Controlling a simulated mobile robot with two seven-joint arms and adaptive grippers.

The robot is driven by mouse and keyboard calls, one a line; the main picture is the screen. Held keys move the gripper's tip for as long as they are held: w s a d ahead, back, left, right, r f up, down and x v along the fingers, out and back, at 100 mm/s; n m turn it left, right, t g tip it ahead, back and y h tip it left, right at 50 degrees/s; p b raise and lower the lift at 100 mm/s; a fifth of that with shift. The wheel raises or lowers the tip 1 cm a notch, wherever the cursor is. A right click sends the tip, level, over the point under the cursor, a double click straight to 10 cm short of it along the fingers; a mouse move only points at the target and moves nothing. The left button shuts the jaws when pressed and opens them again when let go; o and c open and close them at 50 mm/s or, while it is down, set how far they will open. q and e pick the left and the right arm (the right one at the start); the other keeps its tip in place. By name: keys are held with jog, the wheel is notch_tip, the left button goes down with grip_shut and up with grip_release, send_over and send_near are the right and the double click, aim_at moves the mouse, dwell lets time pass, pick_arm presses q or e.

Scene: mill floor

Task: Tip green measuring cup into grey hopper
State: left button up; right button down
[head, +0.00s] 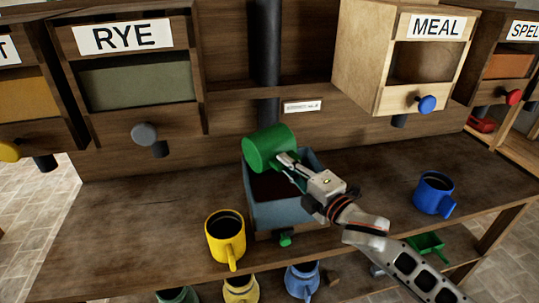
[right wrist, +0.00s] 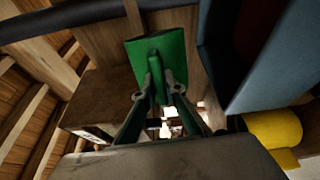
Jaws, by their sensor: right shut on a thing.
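The green measuring cup (head: 268,148) is tilted onto its side above the back left part of the grey hopper (head: 290,214). Its mouth is not visible, so I cannot tell whether anything is leaving it. The hopper is an open-topped, blue-grey box on the bench, with dark contents or shadow inside. My right gripper (head: 288,163) is shut on the cup's handle, over the hopper. In the right wrist view the cup (right wrist: 172,62) shows between the fingertips (right wrist: 160,88), with the hopper wall (right wrist: 275,60) at the right. My left gripper is not in view.
A yellow cup (head: 225,238) stands just left of the hopper's front, and a blue cup (head: 433,194) stands at the right. RYE (head: 125,80) and MEAL (head: 405,60) bins overhang the bench's back. A dark vertical pipe (head: 267,45) rises behind the hopper. The bench's left is clear.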

aim_at(288, 140)
jog(key=n, duration=0.1)
jog(key=r+n, duration=0.1)
jog(key=n, duration=0.2)
jog(key=shift+w+d+r+n, duration=0.1)
jog(key=shift+r+n, duration=0.2)
jog(key=shift+n, duration=0.1)
jog(key=n, duration=0.2)
jog(key=r+n, duration=0.1)
jog(key=n, duration=0.1)
jog(key=shift+r, duration=0.1)
jog(key=n, duration=0.2)
jog(key=r+n, duration=0.1)
jog(key=n, duration=0.4)
jog(key=shift+r, duration=0.4)
jog(key=shift+r+n, duration=0.1)
jog(key=shift+n, duration=0.8)
jog(key=shift+r, duration=2)
